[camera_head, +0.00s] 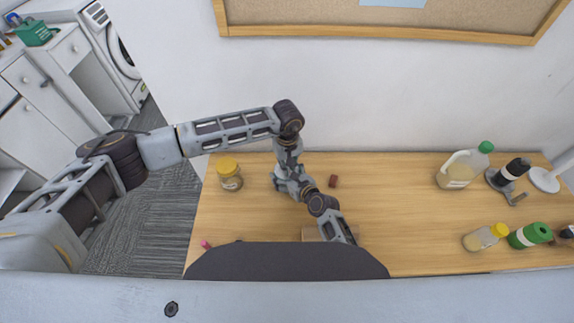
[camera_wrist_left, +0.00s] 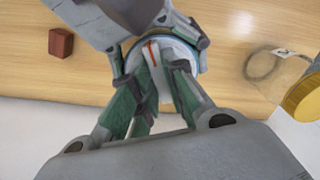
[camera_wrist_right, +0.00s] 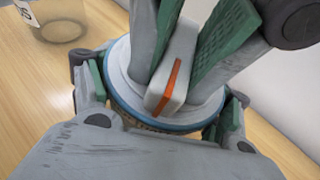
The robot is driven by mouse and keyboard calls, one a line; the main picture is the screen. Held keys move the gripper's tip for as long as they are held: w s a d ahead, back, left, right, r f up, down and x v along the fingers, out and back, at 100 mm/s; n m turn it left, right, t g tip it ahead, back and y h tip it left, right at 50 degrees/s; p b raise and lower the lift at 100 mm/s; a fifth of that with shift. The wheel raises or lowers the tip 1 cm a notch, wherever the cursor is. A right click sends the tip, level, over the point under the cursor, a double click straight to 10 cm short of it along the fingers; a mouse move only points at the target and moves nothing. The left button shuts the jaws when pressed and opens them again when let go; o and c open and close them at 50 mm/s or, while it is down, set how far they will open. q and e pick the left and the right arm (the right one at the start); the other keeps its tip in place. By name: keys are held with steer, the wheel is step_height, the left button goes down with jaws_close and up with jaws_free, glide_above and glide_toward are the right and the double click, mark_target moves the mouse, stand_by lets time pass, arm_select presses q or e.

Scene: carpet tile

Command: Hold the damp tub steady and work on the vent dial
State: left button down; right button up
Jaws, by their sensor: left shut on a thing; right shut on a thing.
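The damp tub shows in the right wrist view as a round, pale grey lid with a blue rim (camera_wrist_right: 167,128). The vent dial (camera_wrist_right: 175,72) is a pale bar with an orange stripe on top of it. My right gripper (camera_wrist_right: 160,105) is shut around the tub, one finger on each side. My left gripper (camera_wrist_left: 155,75) is shut on the dial (camera_wrist_left: 160,58) from above, a green pad on either side. In the head view both grippers meet around (camera_head: 293,184) on the table, and they hide most of the tub.
A yellow-lidded jar (camera_head: 229,173) stands to the left on the wooden table (camera_head: 400,210). A small dark red block (camera_head: 333,181) lies just right of the grippers. A green-capped jug (camera_head: 460,170) and several bottles stand far right. The table's middle right is clear.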

arm_select(q)
steer(key=shift+n, duration=0.7)
steer(key=c, duration=1.4)
jaws_free()
steer(key=shift+c, duration=0.2)
steer(key=shift+r, duration=0.1)
step_height(320, 180, up, 12)
arm_select(e)
steer(key=o, duration=1.2)
